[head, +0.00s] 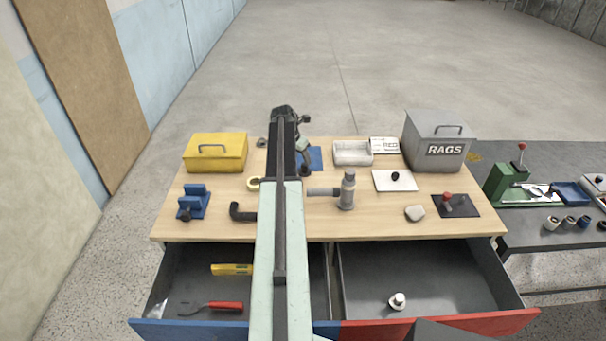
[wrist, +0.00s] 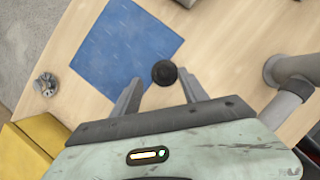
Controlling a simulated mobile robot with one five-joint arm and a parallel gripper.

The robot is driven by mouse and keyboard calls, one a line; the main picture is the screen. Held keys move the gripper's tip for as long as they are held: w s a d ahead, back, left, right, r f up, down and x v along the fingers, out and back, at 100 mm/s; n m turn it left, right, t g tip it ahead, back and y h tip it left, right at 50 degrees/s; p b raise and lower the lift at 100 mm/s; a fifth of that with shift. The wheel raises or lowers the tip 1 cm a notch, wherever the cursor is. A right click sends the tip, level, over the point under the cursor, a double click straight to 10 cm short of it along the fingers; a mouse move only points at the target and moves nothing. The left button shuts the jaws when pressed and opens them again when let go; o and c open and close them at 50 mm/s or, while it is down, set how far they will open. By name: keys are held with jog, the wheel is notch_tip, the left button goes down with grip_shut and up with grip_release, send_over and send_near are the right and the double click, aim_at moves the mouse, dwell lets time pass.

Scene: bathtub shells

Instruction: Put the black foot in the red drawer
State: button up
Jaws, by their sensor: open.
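The black foot (wrist: 164,73) is a small round dark piece at the edge of a blue mat (wrist: 125,45) in the wrist view. My gripper (wrist: 160,77) is open, with one finger on each side of the foot in that view; I cannot tell how far above it they are. In the head view my gripper (head: 303,150) is over the back of the bench by the blue mat (head: 316,158), partly hidden by my arm. The red drawer (head: 440,325), at the front right, is pulled open and holds a pale metal fitting (head: 397,301).
A grey pipe fitting (head: 347,190) stands right of my arm; a black elbow (head: 242,212) and blue vise (head: 193,202) lie left. A yellow box (head: 215,152) and grey rags bin (head: 438,140) stand at the back. The blue drawer (head: 190,329) is open too.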

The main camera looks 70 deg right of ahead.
aim_at(304, 165)
jog(key=shift+f, duration=0.15)
jog(key=b+x, duration=0.5)
jog(key=shift+s+a+f, duration=0.25)
jog(key=shift+f, duration=0.05)
jog(key=shift+r, duration=0.2)
grip_shut()
